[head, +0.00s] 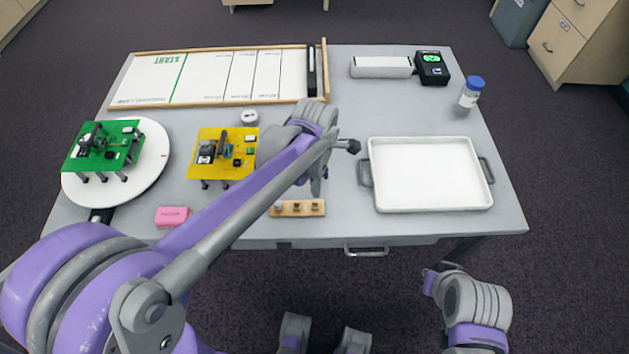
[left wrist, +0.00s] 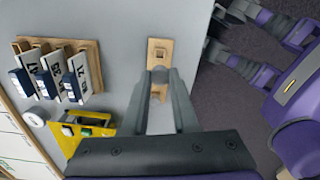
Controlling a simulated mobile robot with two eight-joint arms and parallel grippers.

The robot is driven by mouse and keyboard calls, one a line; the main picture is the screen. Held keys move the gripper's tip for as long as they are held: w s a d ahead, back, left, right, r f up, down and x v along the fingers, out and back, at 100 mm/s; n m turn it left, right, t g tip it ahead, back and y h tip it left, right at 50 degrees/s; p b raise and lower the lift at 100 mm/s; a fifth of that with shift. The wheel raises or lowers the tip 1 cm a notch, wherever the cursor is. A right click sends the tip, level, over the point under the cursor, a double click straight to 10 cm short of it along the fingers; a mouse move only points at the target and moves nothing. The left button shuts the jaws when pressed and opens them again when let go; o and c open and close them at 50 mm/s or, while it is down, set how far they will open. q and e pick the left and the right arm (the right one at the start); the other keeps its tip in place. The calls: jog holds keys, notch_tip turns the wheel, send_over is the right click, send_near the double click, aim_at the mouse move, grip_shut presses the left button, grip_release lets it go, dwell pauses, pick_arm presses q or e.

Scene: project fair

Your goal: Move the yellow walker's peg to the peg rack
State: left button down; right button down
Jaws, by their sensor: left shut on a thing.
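The yellow walker (head: 218,165) stands on thin legs left of centre on the grey table; part of it shows in the left wrist view (left wrist: 72,138). The peg rack, a narrow wooden strip (head: 289,213), lies near the front edge with small square-topped pieces on it. It also shows beyond my fingers in the left wrist view (left wrist: 153,62). My left gripper (head: 317,187) is over the rack area, its fingertips (left wrist: 160,76) close together on a small thing, apparently the peg, mostly hidden between them. I cannot tell whether it touches the rack. My right gripper is not clearly visible.
A wooden stand (left wrist: 94,55) holds several numbered plates; my arm hides it in the head view. A green walker (head: 100,147) stands on a white disc (head: 158,165). A pink block (head: 172,216) lies in front. A white tray (head: 430,175) is at the right.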

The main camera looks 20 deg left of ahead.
pick_arm(q)
notch_tip(320, 180, down, 5)
jog(key=b, duration=0.3)
jog(key=shift+f, duration=0.2)
jog(key=shift+b, duration=0.3)
jog(key=shift+f+b, duration=0.5)
jog(key=shift+f, duration=0.6)
dwell(1.8)
jog(key=c, duration=0.6)
grip_release()
jog(key=shift+r, duration=0.1)
jog(key=shift+r+p, duration=2.75)
jog(key=shift+r, duration=0.95)
